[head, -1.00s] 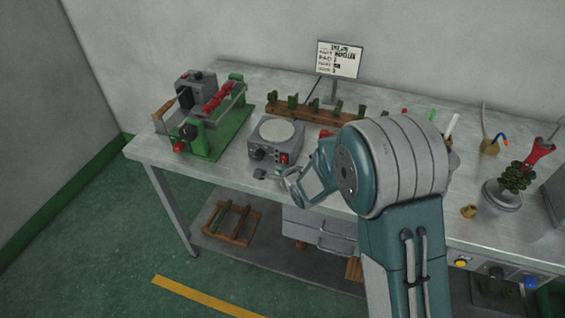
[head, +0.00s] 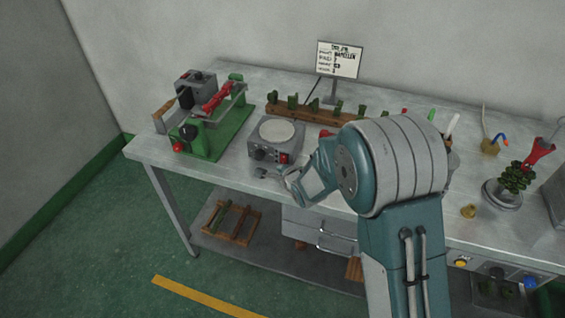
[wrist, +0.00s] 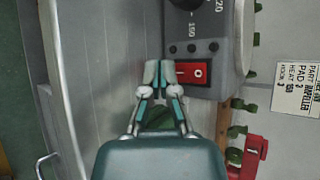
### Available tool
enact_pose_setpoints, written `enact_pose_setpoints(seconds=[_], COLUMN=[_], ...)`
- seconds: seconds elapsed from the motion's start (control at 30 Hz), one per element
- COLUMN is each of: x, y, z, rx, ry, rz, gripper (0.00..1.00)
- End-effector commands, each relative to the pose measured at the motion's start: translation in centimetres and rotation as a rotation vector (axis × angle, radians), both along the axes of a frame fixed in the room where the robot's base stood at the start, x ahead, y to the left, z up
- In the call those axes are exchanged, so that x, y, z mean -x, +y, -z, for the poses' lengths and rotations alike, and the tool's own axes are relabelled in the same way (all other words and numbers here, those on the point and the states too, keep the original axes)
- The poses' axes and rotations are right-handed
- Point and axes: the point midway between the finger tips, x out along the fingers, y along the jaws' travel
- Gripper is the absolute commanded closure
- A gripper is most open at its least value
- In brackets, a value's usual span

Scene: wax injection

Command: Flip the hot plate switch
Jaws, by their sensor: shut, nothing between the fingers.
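The hot plate (head: 262,153) is a grey box with a round pale top on the bench. Its front carries a dark knob and a red rocker switch (head: 284,158). In the wrist view the red switch (wrist: 194,73) shows a white O mark, on the grey front panel (wrist: 215,48) below the dial. My gripper (head: 264,173) is just in front of the hot plate. In the wrist view my gripper (wrist: 158,73) has its fingertips together and empty, right beside the switch's left edge. I cannot tell whether they touch it.
A green-based machine (head: 210,140) stands left of the hot plate. A wooden rack (head: 310,114) with green pieces and a sign (head: 339,60) are behind.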

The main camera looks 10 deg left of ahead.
Motion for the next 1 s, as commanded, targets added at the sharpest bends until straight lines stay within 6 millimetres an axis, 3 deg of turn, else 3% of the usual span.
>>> enact_pose_setpoints(seconds=[1.0], x=[-0.77], y=[-0.16], z=[-0.07], rx=[0.000], ry=[0.000], rz=[0.000], gripper=[1.00])
